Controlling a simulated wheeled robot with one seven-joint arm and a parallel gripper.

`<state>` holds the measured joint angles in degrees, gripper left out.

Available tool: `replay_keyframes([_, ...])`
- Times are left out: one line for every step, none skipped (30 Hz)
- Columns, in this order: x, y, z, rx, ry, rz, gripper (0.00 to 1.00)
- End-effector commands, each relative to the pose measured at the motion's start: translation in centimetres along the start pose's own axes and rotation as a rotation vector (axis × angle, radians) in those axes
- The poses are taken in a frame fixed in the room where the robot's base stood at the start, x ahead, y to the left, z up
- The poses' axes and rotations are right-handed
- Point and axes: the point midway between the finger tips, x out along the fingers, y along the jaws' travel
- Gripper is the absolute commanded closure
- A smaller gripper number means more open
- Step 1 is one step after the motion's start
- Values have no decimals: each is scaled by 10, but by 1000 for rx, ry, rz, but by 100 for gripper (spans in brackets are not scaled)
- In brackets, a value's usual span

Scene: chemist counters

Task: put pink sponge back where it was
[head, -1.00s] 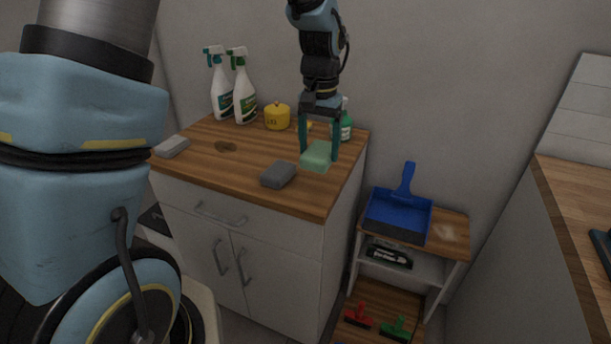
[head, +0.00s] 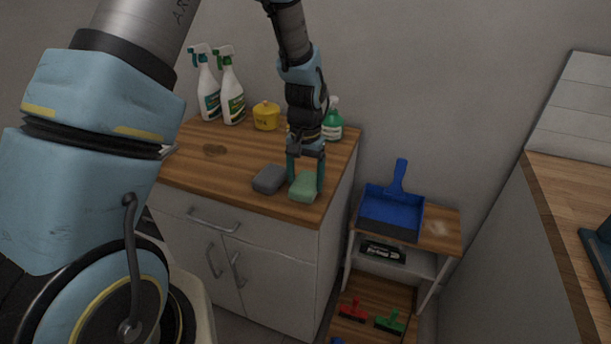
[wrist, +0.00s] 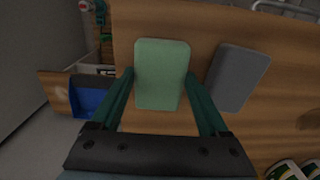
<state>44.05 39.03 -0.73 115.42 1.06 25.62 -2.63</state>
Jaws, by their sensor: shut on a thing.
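No pink sponge shows in either view. A green sponge (head: 303,190) is at the front right corner of the wooden counter top (head: 240,157). My gripper (head: 306,180) points down with its teal fingers on both sides of the green sponge, shut on it. The green sponge also shows between the fingers in the wrist view (wrist: 162,72). I cannot tell whether it touches the counter. A dark grey sponge (head: 269,179) lies just left of it, apart from it by a small gap, and also shows in the wrist view (wrist: 237,78).
Two spray bottles (head: 231,92), a yellow tub (head: 266,116) and a green bottle (head: 333,124) stand along the back. A dark stain (head: 214,150) marks the counter. A blue dustpan (head: 392,208) sits on a lower shelf unit to the right.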

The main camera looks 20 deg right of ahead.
Motion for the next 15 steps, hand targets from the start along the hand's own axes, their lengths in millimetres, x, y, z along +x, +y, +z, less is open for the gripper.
replay_keyframes([0, 0, 0, 0, 1, 0, 74])
replay_keyframes([0, 0, 0, 0, 1, 0, 74])
replay_keyframes([0, 0, 0, 0, 1, 0, 74])
replay_keyframes([0, 0, 0, 0, 1, 0, 74])
replay_keyframes([0, 0, 0, 0, 1, 0, 74])
replay_keyframes([0, 0, 0, 0, 1, 0, 74])
replay_keyframes([1, 0, 0, 0, 1, 0, 74])
replay_keyframes([2, 0, 0, 0, 0, 0, 74])
replay_keyframes([4, 0, 0, 0, 0, 0, 74])
replay_keyframes([5, 0, 0, 0, 0, 0, 74])
replay_keyframes([3, 0, 0, 0, 1, 0, 18])
replay_keyframes([3, 0, 0, 0, 1, 0, 14])
replay_keyframes([3, 0, 0, 0, 1, 0, 10])
replay_keyframes([3, 0, 0, 0, 1, 0, 7])
replay_keyframes([3, 0, 0, 0, 1, 0, 3])
